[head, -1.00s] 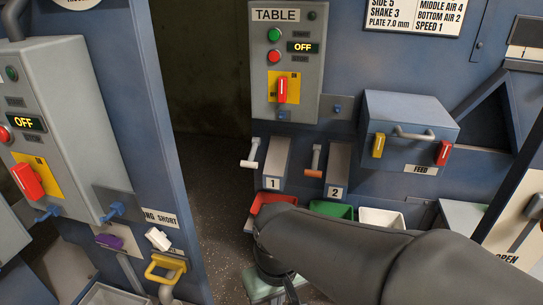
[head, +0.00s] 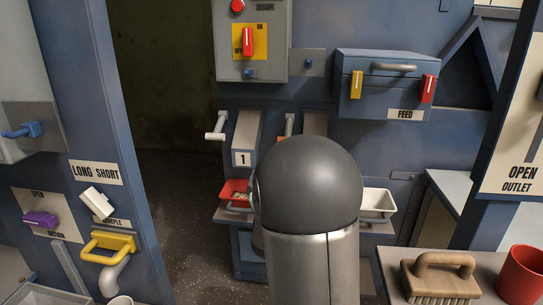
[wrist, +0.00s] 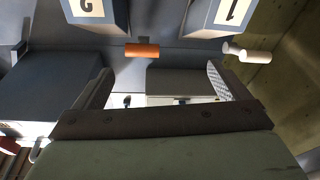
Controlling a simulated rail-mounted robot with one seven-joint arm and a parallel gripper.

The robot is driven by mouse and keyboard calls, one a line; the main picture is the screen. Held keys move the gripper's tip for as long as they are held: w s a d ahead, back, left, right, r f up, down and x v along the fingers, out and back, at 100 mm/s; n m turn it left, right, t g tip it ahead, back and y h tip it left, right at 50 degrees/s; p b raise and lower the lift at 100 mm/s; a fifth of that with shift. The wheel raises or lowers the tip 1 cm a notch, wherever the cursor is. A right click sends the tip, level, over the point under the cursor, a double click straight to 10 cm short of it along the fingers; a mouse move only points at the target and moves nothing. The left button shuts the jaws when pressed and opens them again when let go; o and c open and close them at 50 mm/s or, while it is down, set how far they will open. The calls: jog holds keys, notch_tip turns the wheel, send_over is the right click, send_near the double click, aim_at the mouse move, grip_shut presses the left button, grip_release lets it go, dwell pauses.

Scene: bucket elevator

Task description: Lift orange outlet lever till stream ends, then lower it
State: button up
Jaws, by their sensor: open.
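The orange lever (wrist: 142,50) shows in the wrist view as a short orange bar between the boxes marked 2 (wrist: 88,10) and 1 (wrist: 233,12). In the head view, only part of the lever (head: 289,125) shows above my arm. My gripper (wrist: 160,70) is open and empty, its two fingers spread below the bar in the wrist picture. No contact with the lever shows. My gripper is hidden behind my arm in the head view. The outlet under box 2 is also hidden there, and I cannot see a stream.
A white lever (head: 216,125) stands left of spout 1 (head: 245,140). A red tray (head: 236,193) with some contents is below it, and a white tray (head: 377,205) is right of my arm. A brush (head: 440,280) and red cup (head: 523,275) stand at lower right.

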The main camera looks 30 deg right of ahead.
aim_at(288, 133)
jog(key=w+d+r, duration=0.2)
jog(key=w+d, duration=0.1)
jog(key=d, duration=0.1)
jog(key=w+d+r+h, duration=0.1)
jog(key=w+d+r, duration=0.1)
jog(key=w+d, duration=0.2)
jog(key=w+d+r+h, duration=0.1)
jog(key=w+d+r, duration=0.1)
jog(key=w+d, duration=0.1)
jog(key=shift+w+d+r+m+b, duration=0.1)
jog(key=shift+w+d+m+b, duration=0.1)
jog(key=shift+d, duration=0.2)
jog(key=shift+w+d+r+m+b, duration=0.1)
jog(key=shift+w+d+b, duration=0.1)
jog(key=shift+d, duration=0.2)
jog(key=shift+c, duration=0.3)
